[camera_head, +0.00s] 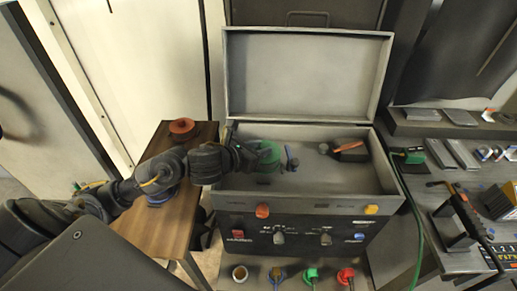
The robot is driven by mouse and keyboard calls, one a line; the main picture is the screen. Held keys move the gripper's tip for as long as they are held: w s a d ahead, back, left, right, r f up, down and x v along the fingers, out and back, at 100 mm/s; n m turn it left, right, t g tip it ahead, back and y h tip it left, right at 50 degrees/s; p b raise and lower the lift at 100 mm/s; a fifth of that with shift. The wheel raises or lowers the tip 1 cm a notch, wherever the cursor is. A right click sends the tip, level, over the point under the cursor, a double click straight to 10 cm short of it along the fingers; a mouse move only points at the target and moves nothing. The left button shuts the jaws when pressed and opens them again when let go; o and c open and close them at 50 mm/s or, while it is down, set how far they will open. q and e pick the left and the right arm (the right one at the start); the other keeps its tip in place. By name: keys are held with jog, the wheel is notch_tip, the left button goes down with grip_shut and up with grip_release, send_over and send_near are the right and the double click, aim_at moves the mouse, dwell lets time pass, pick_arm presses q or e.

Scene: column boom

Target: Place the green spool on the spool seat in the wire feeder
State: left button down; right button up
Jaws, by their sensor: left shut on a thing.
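The wire feeder is an open grey box (300,184) with its lid (308,75) raised at the back. The green spool (269,156) is inside the box at the left. My left gripper (256,155) reaches in over the box's left wall and is shut on the green spool. The fingers partly cover the spool. The spool seat cannot be made out, and I cannot tell whether the spool touches the box floor. My right gripper is not in view.
A wooden table (150,224) on the left bears a red spool (182,127) and a blue spool partly behind my arm. A workbench with tools (465,160) stands at the right. The box's middle floor is clear.

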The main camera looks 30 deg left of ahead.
pick_arm(q)
jog(key=shift+w+a+f, duration=0.1)
jog(key=shift+w+f, duration=0.1)
jog(key=shift+w+f+b, duration=0.2)
jog(key=shift+f+b, duration=0.1)
jog(key=shift+f, duration=0.85)
jog(key=shift+a+f, duration=0.1)
jog(key=shift+f, duration=0.4)
jog(key=c, duration=1.5)
grip_release()
jog(key=shift+f, duration=0.25)
jog(key=shift+c, duration=0.2)
jog(key=o, duration=0.4)
jog(key=shift+s, duration=0.1)
jog(key=shift+o, duration=0.2)
jog(key=shift+r, duration=0.1)
